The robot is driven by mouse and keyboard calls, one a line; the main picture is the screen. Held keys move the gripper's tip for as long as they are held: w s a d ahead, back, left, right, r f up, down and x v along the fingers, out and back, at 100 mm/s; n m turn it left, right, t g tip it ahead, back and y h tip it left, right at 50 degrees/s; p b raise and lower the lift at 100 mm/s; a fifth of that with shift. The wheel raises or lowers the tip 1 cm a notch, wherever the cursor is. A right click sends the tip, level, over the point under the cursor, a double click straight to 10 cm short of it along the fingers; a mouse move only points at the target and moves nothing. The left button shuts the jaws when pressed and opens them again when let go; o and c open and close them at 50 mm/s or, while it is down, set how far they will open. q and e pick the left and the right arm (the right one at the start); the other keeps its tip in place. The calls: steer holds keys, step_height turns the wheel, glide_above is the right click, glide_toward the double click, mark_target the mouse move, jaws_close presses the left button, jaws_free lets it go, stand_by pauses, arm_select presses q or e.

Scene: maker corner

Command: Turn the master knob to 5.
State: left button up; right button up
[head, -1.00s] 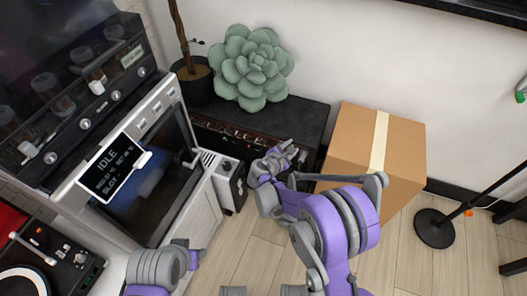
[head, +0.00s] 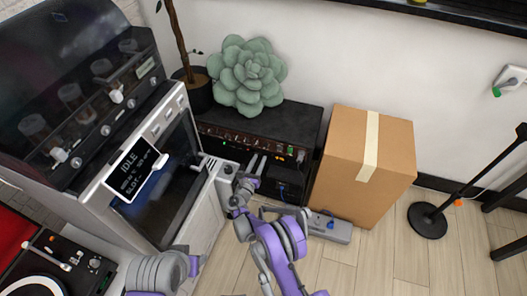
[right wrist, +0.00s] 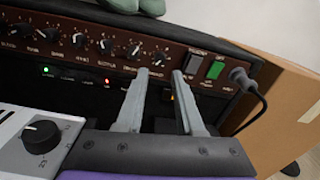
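The black amplifier (head: 310,120) stands against the wall, with a brown control panel (right wrist: 60,50) along its front. Several black knobs with white pointers run along this panel in the right wrist view. The rightmost knob (right wrist: 158,58) shows between my right fingertips; labels are too small to tell for sure which knob is master. My right gripper (right wrist: 160,75) is open and empty, its fingers apart and pointing at the panel. It also shows in the head view (head: 257,164) in front of the amplifier. I cannot tell if it touches the knob. My left gripper is out of view.
A green switch (right wrist: 215,70) and a plugged cable (right wrist: 240,78) sit right of the knobs. A cardboard box (head: 365,165) stands right of the amplifier. A succulent (head: 247,75) sits on top. A grey pedal (head: 330,228) lies on the floor.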

mark_target(266, 146)
steer(key=x, duration=0.6)
steer(key=shift+b, duration=0.3)
jaws_close()
